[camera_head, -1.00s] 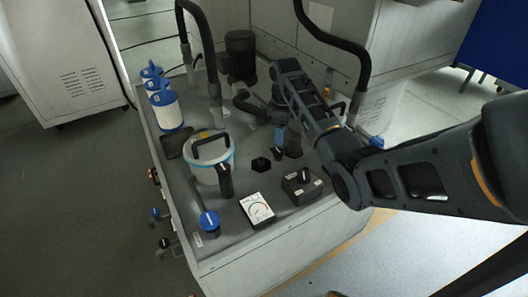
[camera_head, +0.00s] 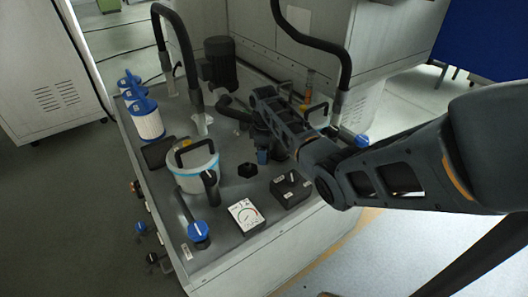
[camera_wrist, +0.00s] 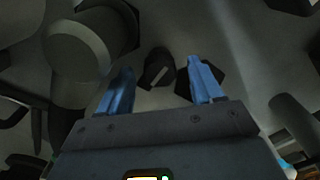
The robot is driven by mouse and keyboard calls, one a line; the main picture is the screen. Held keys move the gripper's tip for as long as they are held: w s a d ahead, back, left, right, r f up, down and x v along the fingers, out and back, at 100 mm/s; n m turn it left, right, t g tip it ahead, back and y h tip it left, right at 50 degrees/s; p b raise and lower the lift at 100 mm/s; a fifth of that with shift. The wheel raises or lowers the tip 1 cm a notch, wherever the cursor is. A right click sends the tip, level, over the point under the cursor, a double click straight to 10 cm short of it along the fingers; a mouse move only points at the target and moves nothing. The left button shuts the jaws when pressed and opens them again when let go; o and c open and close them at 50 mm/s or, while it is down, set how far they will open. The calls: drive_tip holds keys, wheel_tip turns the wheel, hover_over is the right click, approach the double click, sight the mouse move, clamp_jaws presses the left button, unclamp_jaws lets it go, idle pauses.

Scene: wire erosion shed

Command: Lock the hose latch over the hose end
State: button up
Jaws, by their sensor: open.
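My gripper (camera_head: 262,156) is low over the machine's grey top, partly hidden by my own arm in the head view. In the wrist view its two blue fingers (camera_wrist: 162,88) are apart, with nothing held between them. A dark knob with a pale line (camera_wrist: 159,67) shows just beyond and between the fingertips, apart from both. One black hose (camera_head: 181,50) arches down at the left to a pale end piece (camera_head: 201,122). Another black hose (camera_head: 345,65) comes down at the right to a grey end piece (camera_head: 342,101). I cannot tell which part is the hose latch.
White filters (camera_head: 147,119) stand left. A thick grey cylinder (camera_wrist: 85,45) is left of my fingers.

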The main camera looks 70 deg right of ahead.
drive_tip(key=c, duration=1.1)
drive_tip(key=m+p, duration=0.2)
drive_tip(key=m, duration=0.1)
drive_tip(key=shift+r+m+p, duration=0.15)
drive_tip(key=shift+m+p, duration=0.15)
drive_tip(key=shift+m, duration=0.1)
drive_tip(key=m+p, duration=0.1)
drive_tip(key=m, duration=0.3)
drive_tip(key=shift+m+p, duration=0.3)
drive_tip(key=m+p, duration=0.1)
drive_tip(key=m, duration=0.4)
drive_tip(key=shift+m, duration=2.1)
drive_tip(key=shift+o, duration=0.2)
